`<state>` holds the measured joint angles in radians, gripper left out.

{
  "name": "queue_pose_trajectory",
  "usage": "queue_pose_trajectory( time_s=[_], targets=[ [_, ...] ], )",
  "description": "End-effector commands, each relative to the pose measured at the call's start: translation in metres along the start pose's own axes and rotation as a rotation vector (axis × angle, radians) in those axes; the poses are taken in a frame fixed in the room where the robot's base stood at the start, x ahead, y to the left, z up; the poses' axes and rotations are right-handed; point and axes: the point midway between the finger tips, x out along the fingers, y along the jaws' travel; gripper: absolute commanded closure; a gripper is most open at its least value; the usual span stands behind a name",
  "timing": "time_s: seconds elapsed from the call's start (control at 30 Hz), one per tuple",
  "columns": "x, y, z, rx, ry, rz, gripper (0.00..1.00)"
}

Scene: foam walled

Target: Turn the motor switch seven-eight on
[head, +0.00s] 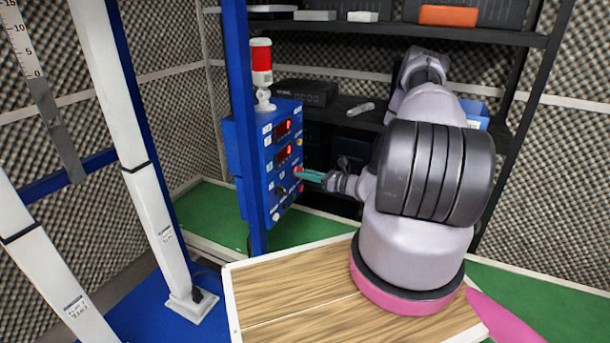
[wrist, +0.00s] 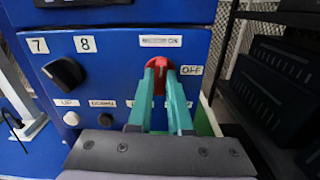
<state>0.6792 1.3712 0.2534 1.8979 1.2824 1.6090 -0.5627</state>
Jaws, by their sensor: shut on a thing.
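The blue control panel (head: 270,150) stands left of my arm in the head view. In the wrist view a red switch handle (wrist: 159,80) sits on the panel's right part. A label above it appears to end in "ON", and an "OFF" label (wrist: 191,70) is to its right. My gripper (wrist: 160,72) is shut on the red handle, with one teal finger on each side. The handle looks roughly upright, its lower part hidden between the fingers. A black knob (wrist: 63,74) under labels 7 and 8 (wrist: 62,44) is to the left. My gripper (head: 312,176) also reaches the panel in the head view.
Buttons marked "UP" (wrist: 70,118) and "DOWN" (wrist: 105,119) are below the black knob. A red-topped beacon (head: 262,62) stands on the panel. A blue post (head: 245,120) is close in front. Dark shelves (head: 400,30) stand behind my arm. A wooden tabletop (head: 290,290) is in front.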

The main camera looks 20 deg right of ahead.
Motion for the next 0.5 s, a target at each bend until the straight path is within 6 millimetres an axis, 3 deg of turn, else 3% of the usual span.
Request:
queue_pose_trajectory(
  time_s=[0.5],
  targets=[
    [-0.0019,-0.0004,-0.0015,-0.095,0.004,-0.001,1.00]
  ],
)
